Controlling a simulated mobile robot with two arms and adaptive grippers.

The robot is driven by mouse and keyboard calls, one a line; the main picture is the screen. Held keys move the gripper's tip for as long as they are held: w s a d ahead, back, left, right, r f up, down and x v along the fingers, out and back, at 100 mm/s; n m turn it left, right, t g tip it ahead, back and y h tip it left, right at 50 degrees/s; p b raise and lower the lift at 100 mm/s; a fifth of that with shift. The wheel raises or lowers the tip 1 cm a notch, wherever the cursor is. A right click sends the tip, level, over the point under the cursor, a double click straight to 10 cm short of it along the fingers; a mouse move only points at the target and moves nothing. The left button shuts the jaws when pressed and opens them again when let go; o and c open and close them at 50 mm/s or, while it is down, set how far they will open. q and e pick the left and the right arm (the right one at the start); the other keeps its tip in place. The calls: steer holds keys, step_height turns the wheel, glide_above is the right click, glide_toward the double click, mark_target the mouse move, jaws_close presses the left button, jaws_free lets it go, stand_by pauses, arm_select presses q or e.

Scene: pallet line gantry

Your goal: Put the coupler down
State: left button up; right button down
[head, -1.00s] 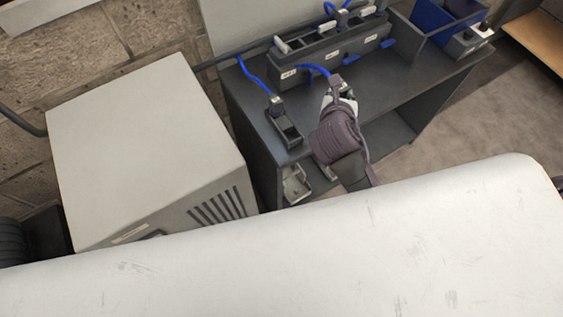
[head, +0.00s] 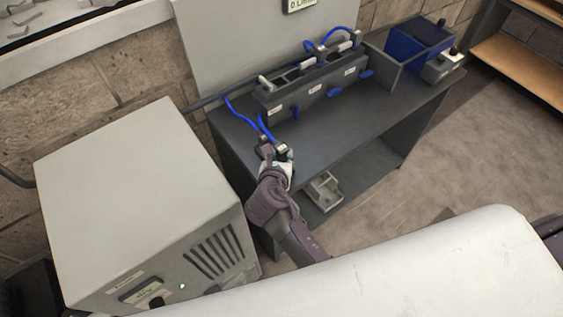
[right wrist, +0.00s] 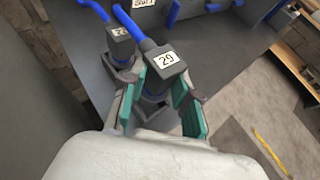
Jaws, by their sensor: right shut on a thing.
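The coupler (right wrist: 164,66) is a dark block on a blue hose, with a white label that seems to read 29. My right gripper (right wrist: 152,92) is shut on it, with green-padded fingers on either side. In the head view the right gripper (head: 277,158) is over the front left of the dark bench, and the coupler (head: 283,149) shows small at its tip. A second labelled coupler (right wrist: 121,45) on a blue hose stands close to its left. A dark holder (right wrist: 155,112) shows below the held coupler; whether they touch is unclear. My left gripper is not in view.
A labelled dock rack (head: 312,85) with blue levers stands at the back of the bench (head: 350,122). A blue bin (head: 420,42) is at the right end. A grey cabinet (head: 130,190) stands left. The bench middle is clear.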

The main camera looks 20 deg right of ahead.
step_height(320, 180, down, 3)
steer(key=shift+f, duration=0.2)
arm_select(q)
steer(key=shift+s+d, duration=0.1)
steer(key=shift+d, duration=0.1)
arm_select(e)
steer(key=shift+f, duration=0.1)
steer(key=c, duration=0.9)
jaws_free()
steer(key=shift+f, duration=0.1)
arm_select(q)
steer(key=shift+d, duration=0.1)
arm_select(e)
steer(key=shift+o, duration=0.2)
steer(key=shift+s+r, duration=0.15)
steer(key=shift+r, duration=0.05)
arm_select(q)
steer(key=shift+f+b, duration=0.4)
arm_select(e)
steer(key=v, duration=1.1)
steer(key=shift+s+r, duration=0.25)
steer(key=shift+s, duration=0.05)
